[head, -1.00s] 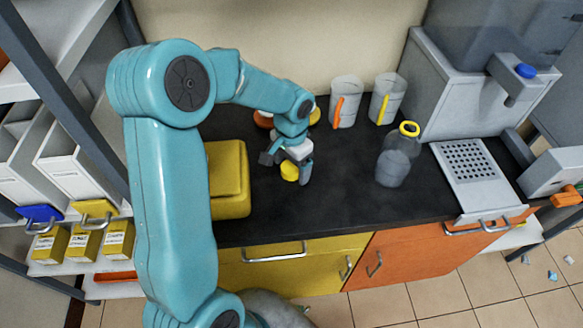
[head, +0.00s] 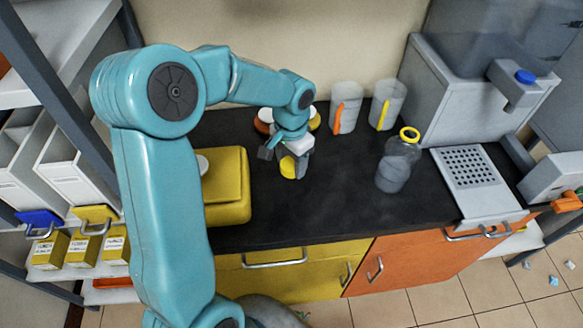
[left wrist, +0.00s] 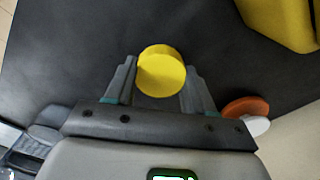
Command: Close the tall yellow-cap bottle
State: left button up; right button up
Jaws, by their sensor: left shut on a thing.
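The tall bottle (head: 394,170) is clear grey with a yellow ring at its open-looking neck (head: 410,134). It stands upright on the black counter, right of my left gripper and apart from it. My left gripper (head: 291,170) is shut on a round yellow cap (head: 287,167). In the left wrist view the yellow cap (left wrist: 161,71) sits between the two fingers of my left gripper (left wrist: 160,84), with the dark counter beyond it. My right gripper is not in view.
Two clear jugs, one with an orange handle (head: 338,118) and one with a yellow handle (head: 384,114), stand at the back. A yellow box (head: 228,185) is at the left, a grey machine (head: 440,85) at the right. An orange disc (left wrist: 247,106) lies near the wall. The counter's middle is clear.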

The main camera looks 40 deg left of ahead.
aim_at(292, 164)
pick_arm(q)
notch_tip(292, 164, up, 16)
jog(key=p, duration=0.1)
jog(key=shift+r, duration=0.25)
jog(key=shift+d+f, duration=0.1)
jog(key=shift+f, duration=0.1)
dwell(0.5)
